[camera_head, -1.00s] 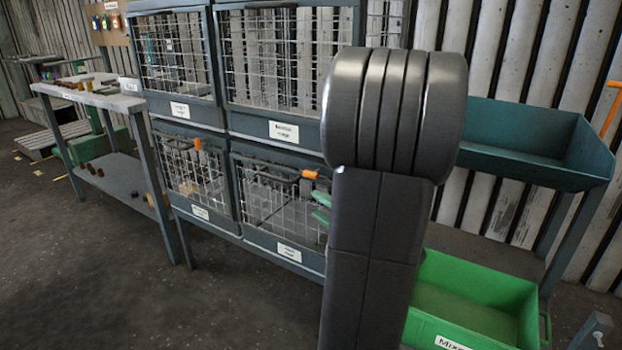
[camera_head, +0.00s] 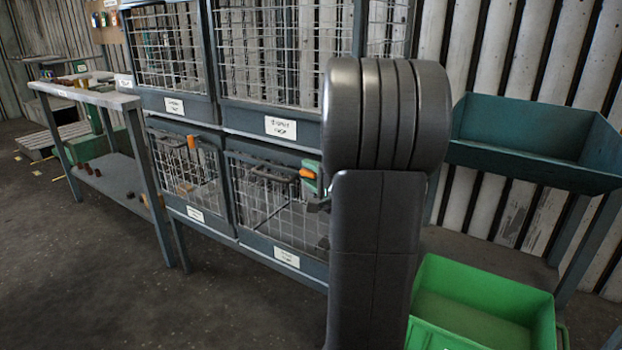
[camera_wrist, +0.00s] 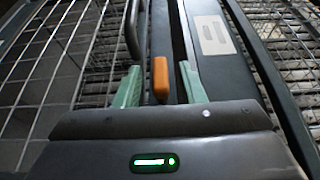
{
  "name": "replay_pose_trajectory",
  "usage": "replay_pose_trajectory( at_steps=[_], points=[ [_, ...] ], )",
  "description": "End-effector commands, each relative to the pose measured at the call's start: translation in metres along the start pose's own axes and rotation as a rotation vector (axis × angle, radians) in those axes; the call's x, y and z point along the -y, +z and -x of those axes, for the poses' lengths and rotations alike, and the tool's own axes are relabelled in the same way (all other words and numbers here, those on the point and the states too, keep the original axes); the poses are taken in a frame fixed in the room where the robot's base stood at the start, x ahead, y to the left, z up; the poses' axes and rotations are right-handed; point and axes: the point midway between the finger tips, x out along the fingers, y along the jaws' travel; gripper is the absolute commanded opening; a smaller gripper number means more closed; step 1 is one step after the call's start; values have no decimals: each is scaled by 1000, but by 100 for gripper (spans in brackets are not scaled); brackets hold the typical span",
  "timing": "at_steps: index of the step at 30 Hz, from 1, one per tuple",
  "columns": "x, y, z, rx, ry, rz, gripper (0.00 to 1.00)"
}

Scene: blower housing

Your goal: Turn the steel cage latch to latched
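An orange latch handle (camera_head: 307,173) sits at the top right of the lower right wire cage (camera_head: 270,205). In the wrist view the orange handle (camera_wrist: 160,80) stands between the two pale green fingers of my gripper (camera_wrist: 160,86). Gaps show on both sides of it, so my gripper is open around the handle and not closed on it. In the head view my arm hides most of my gripper (camera_head: 316,176); a green finger shows beside the handle. The cage labels are too blurred to read, so I cannot tell which is the steel cage.
Another orange latch handle (camera_head: 191,142) is on the lower left cage (camera_head: 185,170), pointing up. A dark curved cage handle (camera_wrist: 133,30) is close left of my fingers. A green bin (camera_head: 425,333) and a teal tray (camera_head: 530,171) are at the right. The floor in front is open.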

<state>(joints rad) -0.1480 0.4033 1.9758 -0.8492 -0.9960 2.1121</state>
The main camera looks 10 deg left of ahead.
Motion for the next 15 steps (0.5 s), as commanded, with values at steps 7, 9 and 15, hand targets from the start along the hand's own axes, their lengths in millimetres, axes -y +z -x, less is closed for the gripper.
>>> replay_pose_trajectory(
  at_steps=[7, 9, 15],
  points=[
    [0, 0, -2, 0, 0, 0, 36],
    [0, 0, -2, 0, 0, 0, 32],
    [0, 0, -2, 0, 0, 0, 0]
  ],
)
